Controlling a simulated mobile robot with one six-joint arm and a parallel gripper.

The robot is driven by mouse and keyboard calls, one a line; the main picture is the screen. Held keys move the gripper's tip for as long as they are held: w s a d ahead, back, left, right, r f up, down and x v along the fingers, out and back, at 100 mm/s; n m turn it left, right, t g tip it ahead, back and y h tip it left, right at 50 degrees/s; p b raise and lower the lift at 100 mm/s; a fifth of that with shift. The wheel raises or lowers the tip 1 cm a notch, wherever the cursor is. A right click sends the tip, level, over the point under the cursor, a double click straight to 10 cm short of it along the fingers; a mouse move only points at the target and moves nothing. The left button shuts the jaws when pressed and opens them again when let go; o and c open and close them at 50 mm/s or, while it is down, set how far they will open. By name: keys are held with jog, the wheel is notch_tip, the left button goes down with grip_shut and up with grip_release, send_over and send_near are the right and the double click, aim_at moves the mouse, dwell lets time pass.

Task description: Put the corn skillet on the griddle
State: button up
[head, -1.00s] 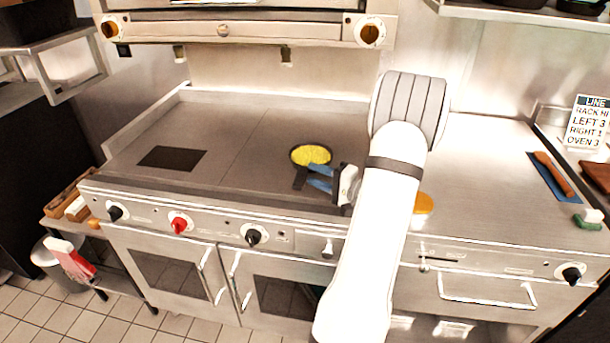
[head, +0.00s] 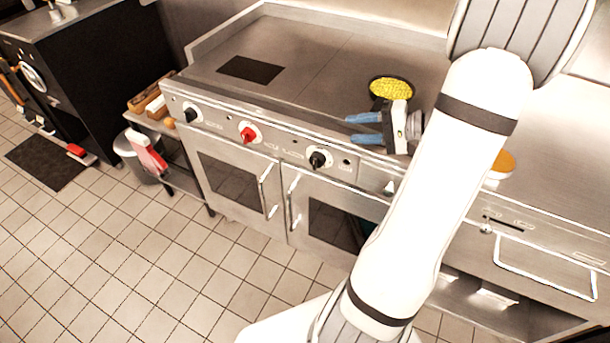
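The corn skillet (head: 391,87), a small dark pan filled with yellow corn, sits on the right part of the griddle (head: 318,62). It looks level and its handle is mostly hidden behind my gripper. My gripper (head: 350,129) has two blue fingers that point left and stand apart with nothing between them. It is in front of the skillet in the picture, over the griddle's front edge. I cannot tell whether any part of it touches the handle.
A dark square patch (head: 250,69) marks the griddle's left part. An orange-topped item (head: 502,165) lies right of my arm. A low side table (head: 181,125) and a grey bin (head: 136,164) stand left of the range. The tiled floor in front is clear.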

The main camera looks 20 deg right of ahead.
jog(key=s+a+r+n+g+h, duration=0.1)
jog(key=s+a+n+g+h, duration=0.2)
jog(key=a, duration=0.6)
jog(key=s+a+r+n+g+h, duration=0.2)
jog(key=s+a+n+g+h, duration=0.2)
jog(key=a, duration=0.6)
jog(key=s+n+h, duration=0.2)
jog(key=s+h, duration=0.1)
jog(key=s, duration=0.1)
jog(key=shift+s+a+r+n+h, duration=0.15)
jog(key=shift+s+a+n+h, duration=0.05)
jog(key=shift+a+n+h, duration=0.1)
jog(key=shift+r, duration=0.1)
jog(key=shift+r+p, duration=0.5)
jog(key=shift+p, duration=0.05)
